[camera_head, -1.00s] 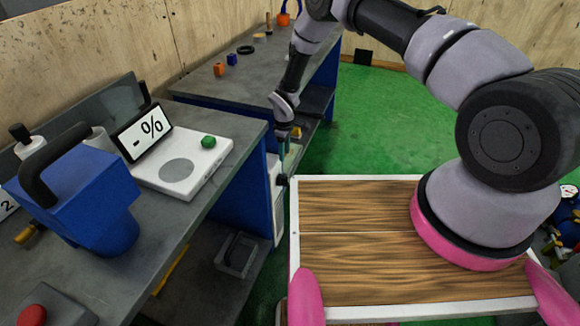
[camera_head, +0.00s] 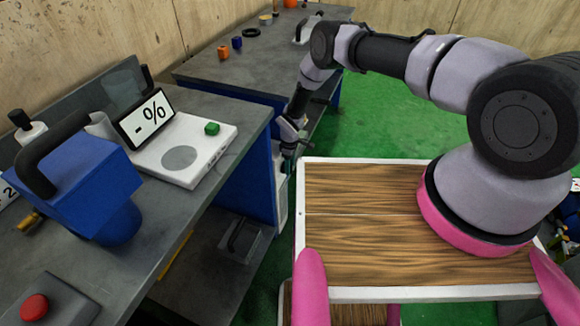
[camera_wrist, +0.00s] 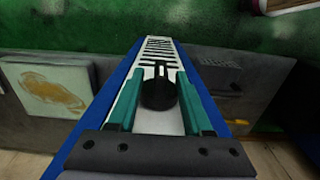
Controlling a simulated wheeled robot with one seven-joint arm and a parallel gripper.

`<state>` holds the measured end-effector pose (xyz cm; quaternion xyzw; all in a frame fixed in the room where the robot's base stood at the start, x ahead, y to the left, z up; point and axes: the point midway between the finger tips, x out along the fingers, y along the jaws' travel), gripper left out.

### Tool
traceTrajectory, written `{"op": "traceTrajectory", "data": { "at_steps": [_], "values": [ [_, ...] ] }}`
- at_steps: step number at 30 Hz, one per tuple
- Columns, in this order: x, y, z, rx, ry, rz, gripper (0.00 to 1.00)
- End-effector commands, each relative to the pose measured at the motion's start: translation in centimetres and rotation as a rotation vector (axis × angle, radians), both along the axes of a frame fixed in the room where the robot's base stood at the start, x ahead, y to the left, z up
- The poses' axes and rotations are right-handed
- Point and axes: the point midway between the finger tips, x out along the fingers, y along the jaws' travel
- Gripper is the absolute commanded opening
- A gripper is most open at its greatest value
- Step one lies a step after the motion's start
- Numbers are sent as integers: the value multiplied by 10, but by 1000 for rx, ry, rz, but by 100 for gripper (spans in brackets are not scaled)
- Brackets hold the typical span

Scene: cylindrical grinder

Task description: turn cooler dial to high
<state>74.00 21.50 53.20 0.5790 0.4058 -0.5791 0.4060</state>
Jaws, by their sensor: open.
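The black cooler dial (camera_wrist: 158,94) sits on a white panel (camera_wrist: 160,122) and shows in the wrist view between my fingers. My gripper (camera_wrist: 160,85) is open, with one teal finger on each side of the dial. I cannot tell whether either finger touches it. In the head view my gripper (camera_head: 288,166) points down beside the white panel (camera_head: 282,198) at the end of the blue bench. The dial is not clearly visible there. The dial's setting cannot be read.
A red button (camera_head: 34,307) is at the front left. My wooden deck lies right of the panel. Green floor is clear behind.

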Motion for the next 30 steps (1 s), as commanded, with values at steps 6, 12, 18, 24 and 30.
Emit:
{"op": "traceTrajectory", "data": {
  "at_steps": [6, 12, 18, 24, 30],
  "values": [
    [0, 0, -2, 0, 0, 0, 50],
    [0, 0, -2, 0, 0, 0, 8],
    [0, 0, -2, 1, 4, -1, 0],
    [2, -1, -4, 29, 84, -7, 0],
    [2, -1, -2, 48, 130, -1, 0]
  ]
}}
